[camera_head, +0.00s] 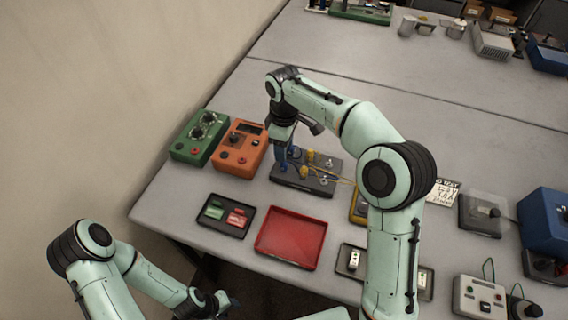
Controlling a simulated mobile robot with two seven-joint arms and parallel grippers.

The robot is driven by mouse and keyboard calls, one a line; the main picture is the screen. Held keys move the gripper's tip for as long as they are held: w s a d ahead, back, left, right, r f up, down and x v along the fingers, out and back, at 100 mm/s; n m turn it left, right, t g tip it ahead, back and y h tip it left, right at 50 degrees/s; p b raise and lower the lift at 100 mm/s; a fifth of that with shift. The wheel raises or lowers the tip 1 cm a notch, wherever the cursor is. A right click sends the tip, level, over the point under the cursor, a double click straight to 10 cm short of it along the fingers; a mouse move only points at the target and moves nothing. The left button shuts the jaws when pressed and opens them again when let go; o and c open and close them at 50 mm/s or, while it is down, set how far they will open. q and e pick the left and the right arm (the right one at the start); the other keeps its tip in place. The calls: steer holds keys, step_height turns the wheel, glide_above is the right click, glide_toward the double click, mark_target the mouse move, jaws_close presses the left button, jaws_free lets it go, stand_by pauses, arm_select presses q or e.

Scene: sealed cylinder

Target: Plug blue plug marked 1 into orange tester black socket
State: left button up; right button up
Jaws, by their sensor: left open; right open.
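The orange tester (236,153) stands at the left of the table, with small dark and red spots on its face; which one is the black socket is too small to tell. A dark board (315,185) to its right carries yellow plugs (305,172) and blue parts (295,153), probably blue plugs; no number is readable. My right gripper (284,164) points down over the board's left end, open, close to the blue parts. My arm partly hides that spot, and contact cannot be told. My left gripper (228,303) is open at the bottom, in front of the table, away from the objects.
A green tester (198,135) stands left of the orange one. In front lie a dark tray (226,228) with green and red pieces and an empty red tray (291,238). My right arm crosses above the table. Boxes and devices stand at the right.

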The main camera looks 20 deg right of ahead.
mark_target(284, 165)
steer(key=shift+f, duration=0.1)
step_height(284, 165, down, 7)
steer(key=b, duration=0.3)
steer(key=shift+s+f, duration=0.1)
steer(key=shift+w+f, duration=0.2)
steer(key=shift+f, duration=0.3)
arm_select(q)
steer(key=shift+g, duration=0.3)
steer(key=s+f, duration=0.4)
steer(key=shift+f, duration=0.1)
steer(key=shift+w+r+p, duration=0.3)
steer(key=shift+w+r, duration=0.1)
steer(key=shift+r, duration=0.1)
arm_select(e)
steer(key=shift+r, duration=0.1)
jaws_close()
arm_select(q)
steer(key=shift+w, duration=0.1)
